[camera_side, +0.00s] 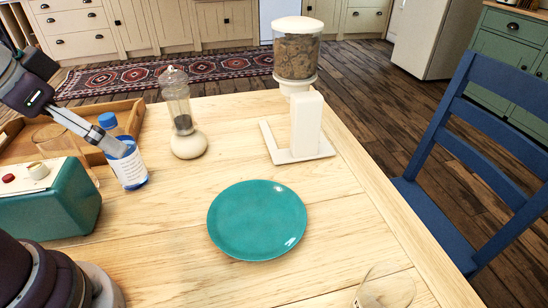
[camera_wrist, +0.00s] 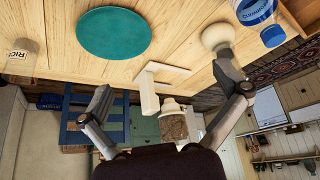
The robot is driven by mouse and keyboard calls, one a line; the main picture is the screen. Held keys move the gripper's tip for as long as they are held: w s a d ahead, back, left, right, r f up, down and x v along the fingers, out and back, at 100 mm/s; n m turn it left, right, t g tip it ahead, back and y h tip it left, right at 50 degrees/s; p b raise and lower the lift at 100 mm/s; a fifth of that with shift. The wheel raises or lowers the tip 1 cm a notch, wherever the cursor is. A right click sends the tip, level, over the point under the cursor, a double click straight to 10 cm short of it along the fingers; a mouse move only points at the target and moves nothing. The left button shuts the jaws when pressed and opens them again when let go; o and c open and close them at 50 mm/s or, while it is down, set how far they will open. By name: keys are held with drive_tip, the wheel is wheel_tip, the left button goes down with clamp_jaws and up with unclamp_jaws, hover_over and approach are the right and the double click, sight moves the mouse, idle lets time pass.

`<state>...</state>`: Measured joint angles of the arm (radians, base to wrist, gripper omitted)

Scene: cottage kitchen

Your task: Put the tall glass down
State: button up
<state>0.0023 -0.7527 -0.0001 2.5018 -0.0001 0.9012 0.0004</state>
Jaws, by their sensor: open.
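A clear tall glass (camera_side: 80,165) shows in the side view at the left, behind the teal box and beside the blue-capped bottle. It looks upright on the table, and its lower part is partly hidden. My gripper (camera_side: 118,148) is open, and its fingers cross in front of the glass's upper part and the bottle in this view. The wrist view shows the two fingers of my gripper (camera_wrist: 175,90) wide apart with nothing held between them. The tall glass cannot be made out there.
A teal plate (camera_side: 257,220) lies mid-table. The bottle (camera_side: 130,170), pepper mill (camera_side: 178,100), teal box (camera_side: 50,205) and wooden tray (camera_side: 20,148) crowd the left. A white holder (camera_side: 305,125) stands at the back. A clear glass vessel (camera_side: 385,288) is at the front edge. Bare wood surrounds the plate.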

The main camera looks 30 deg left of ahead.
sight(44, 138)
idle(0.3)
wheel_tip(44, 138, up, 6)
drive_tip(key=w+a+f+n+g+y, duration=0.2)
drive_tip(key=w+a+f+n, duration=0.1)
drive_tip(key=a+n, duration=0.25)
drive_tip(key=w+a+f+n+g+y, duration=0.2)
drive_tip(key=w+a+n+g, duration=0.1)
drive_tip(key=a+n, duration=0.3)
drive_tip(key=s+a+r+n+g+y, duration=0.2)
drive_tip(key=a+r+n+g+y, duration=0.25)
drive_tip(key=n+y, duration=0.55)
wheel_tip(44, 138, down, 10)
drive_tip(key=h, duration=0.1)
drive_tip(key=shift+n+g, duration=0.25)
drive_tip(key=x, duration=1)
drive_tip(key=shift+s+d+f, duration=0.2)
drive_tip(key=shift+f, duration=0.25)
